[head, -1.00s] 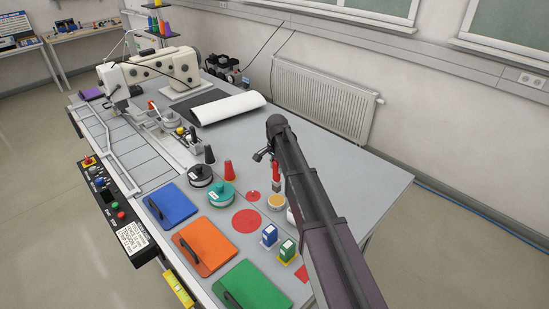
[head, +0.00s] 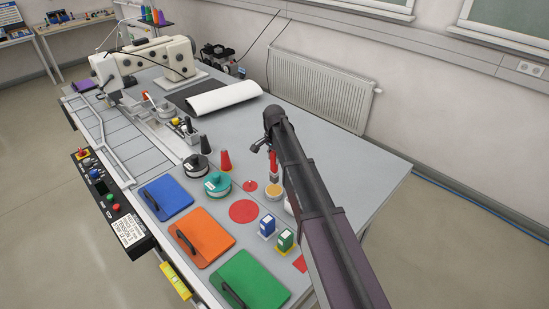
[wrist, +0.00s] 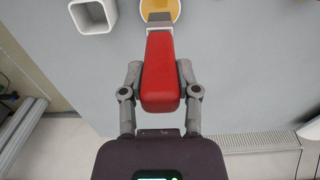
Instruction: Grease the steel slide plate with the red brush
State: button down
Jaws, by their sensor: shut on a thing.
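My gripper (wrist: 160,95) is shut on the red brush (wrist: 160,65), whose handle sits between the two fingers in the wrist view. In the head view the red brush (head: 273,165) hangs upright under my gripper, above a small round pot (head: 272,194) with yellowish contents. The pot also shows at the top of the wrist view (wrist: 172,6), just beyond the brush's grey end. The brush tip appears clear of the pot, but the gap is hard to judge. A long grey metal plate (head: 160,128) lies beside the sewing machine; I cannot tell whether it is the slide plate.
A white square cup (wrist: 93,17) stands near the pot. Blue (head: 166,197), orange (head: 202,238) and green (head: 250,281) panels line the table's front edge. The table's back right is clear.

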aim_at(274, 167)
jog(key=shift+f+b, duration=1.85)
jog(key=shift+f, duration=0.35)
jog(key=shift+f+b, duration=0.4)
jog(key=shift+s+f, duration=0.1)
dwell(1.3)
jog(key=shift+r+p, duration=3.4)
jog(key=shift+r, duration=0.1)
jog(key=shift+f, duration=0.1)
